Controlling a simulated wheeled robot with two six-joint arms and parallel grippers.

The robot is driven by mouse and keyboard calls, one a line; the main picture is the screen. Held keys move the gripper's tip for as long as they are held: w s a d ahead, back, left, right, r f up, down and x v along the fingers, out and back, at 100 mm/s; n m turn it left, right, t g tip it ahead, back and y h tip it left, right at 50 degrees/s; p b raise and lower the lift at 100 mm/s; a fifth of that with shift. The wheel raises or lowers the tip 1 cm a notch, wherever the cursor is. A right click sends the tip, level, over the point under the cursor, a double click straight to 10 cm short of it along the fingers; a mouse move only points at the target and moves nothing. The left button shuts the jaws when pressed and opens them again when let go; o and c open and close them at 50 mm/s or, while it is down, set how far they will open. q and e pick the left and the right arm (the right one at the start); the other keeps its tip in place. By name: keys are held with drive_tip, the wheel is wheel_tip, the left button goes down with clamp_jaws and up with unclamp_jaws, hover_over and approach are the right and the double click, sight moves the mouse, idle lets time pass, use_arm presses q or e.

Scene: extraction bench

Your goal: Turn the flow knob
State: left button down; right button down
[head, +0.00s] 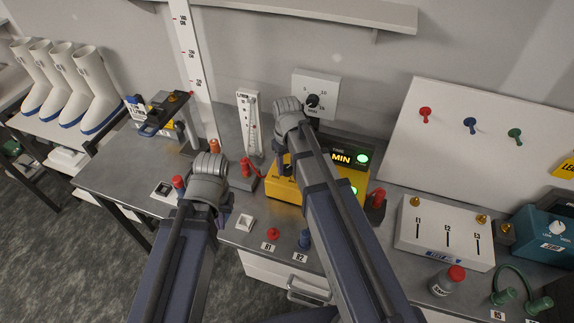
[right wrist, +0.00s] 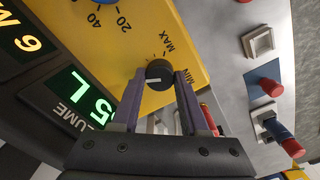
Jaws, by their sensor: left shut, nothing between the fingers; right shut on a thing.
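The flow knob (right wrist: 160,74) is a small black knob with a white pointer line, set in a yellow panel (right wrist: 190,25) between MIN and MAX marks. In the right wrist view its pointer line faces left. My right gripper (right wrist: 160,82) is shut on the knob, one finger on each side. In the head view my right gripper (head: 281,146) is at the left of the yellow pump unit (head: 287,191), and my arm hides much of the unit and the knob. My left gripper (head: 223,213) is shut and empty, over the bench left of the unit, partly hidden by its wrist.
Green lit displays (right wrist: 85,95) are on the unit. A red-handled stand (head: 246,180) is close between my grippers. A white slider box (head: 445,232) and pegboard (head: 490,110) are right.

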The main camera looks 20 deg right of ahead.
sight(287, 168)
drive_tip(key=shift+c, duration=2.1)
unclamp_jaws()
drive_tip(key=shift+r, duration=0.1)
wheel_tip(287, 168, up, 8)
drive_tip(key=p, duration=0.8)
drive_tip(key=shift+f, duration=0.2)
drive_tip(key=shift+f, duration=0.1)
